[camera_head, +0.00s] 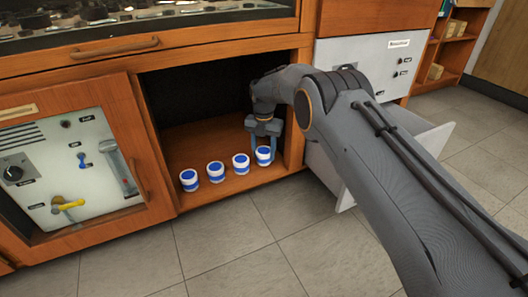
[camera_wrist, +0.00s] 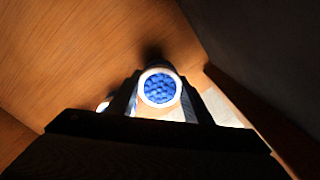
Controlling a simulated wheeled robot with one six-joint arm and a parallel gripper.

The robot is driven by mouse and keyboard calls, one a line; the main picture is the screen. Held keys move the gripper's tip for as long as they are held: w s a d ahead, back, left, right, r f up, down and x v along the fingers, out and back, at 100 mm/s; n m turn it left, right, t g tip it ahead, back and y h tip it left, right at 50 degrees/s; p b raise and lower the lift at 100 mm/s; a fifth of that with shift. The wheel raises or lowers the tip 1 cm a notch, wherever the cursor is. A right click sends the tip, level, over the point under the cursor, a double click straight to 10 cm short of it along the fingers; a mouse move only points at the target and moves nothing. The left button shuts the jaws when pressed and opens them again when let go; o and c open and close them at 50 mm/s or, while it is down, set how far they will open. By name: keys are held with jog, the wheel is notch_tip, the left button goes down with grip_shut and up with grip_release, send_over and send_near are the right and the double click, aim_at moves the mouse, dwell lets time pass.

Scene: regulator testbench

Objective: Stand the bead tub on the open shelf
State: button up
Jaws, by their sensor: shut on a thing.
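Several white tubs with blue bands and blue tops stand in a row along the front of the open shelf (camera_head: 205,143), a wooden compartment low in the bench. My gripper (camera_head: 264,147) reaches into the compartment and is shut on the rightmost bead tub (camera_head: 264,159). That tub is upright, at or very near the shelf floor; I cannot tell whether it touches. In the wrist view the held tub (camera_wrist: 160,89) shows blue beads inside a white rim, between the two fingers. The other tubs (camera_head: 241,164), (camera_head: 216,172) and (camera_head: 189,180) stand to its left.
The compartment's right wall (camera_head: 297,110) is close to my gripper. An open white drawer (camera_head: 345,180) juts out to the right, beneath my arm. A panel with a yellow valve handle (camera_head: 68,204) is at the left. The shelf behind the tubs looks clear.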

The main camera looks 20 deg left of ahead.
jog(key=shift+f, duration=0.3)
jog(key=o, duration=1.3)
